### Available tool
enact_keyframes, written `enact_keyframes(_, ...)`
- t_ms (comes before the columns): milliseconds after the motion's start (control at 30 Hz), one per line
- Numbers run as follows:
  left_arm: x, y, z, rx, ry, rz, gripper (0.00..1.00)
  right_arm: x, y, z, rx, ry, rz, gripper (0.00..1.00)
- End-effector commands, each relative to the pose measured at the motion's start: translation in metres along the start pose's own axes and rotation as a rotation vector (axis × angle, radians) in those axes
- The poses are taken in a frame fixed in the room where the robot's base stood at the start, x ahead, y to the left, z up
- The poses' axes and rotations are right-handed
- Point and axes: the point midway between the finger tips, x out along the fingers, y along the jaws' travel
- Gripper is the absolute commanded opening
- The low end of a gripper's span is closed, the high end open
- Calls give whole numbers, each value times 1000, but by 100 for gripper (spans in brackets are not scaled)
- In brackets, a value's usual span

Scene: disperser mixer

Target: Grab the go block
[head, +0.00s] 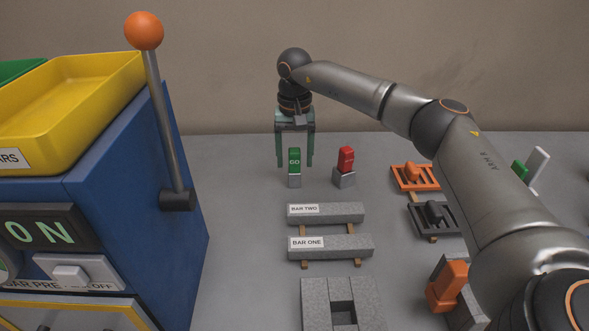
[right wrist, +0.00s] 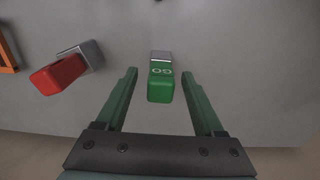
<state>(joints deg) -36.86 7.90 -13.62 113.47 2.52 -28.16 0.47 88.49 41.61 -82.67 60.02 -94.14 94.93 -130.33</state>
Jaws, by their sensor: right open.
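The green go block (head: 295,161) stands upright in a small grey holder (head: 295,181) on the grey table, with "GO" on its face. It also shows in the right wrist view (right wrist: 161,84), seen from above. My right gripper (head: 295,165) is open, its two green fingers hanging down on either side of the block in the head view. In the right wrist view the block lies between the lines of the open fingers (right wrist: 160,72), with a gap on each side and no contact visible. My left gripper is not in view.
A red block (head: 346,159) stands in its own grey holder close on the right. Nearer lie the grey bars labelled BAR TWO (head: 335,212) and BAR ONE (head: 340,247). A blue machine (head: 130,190) with an orange-knobbed lever (head: 160,110) stands left. Orange and dark racks are at right.

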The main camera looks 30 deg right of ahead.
Motion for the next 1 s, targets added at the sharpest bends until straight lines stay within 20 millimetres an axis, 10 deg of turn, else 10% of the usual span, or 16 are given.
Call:
enact_keyframes(300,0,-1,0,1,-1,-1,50,6,0,0,0,0,0,69)
enact_keyframes(1000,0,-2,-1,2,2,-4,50,6,0,0,0,1,0,0)
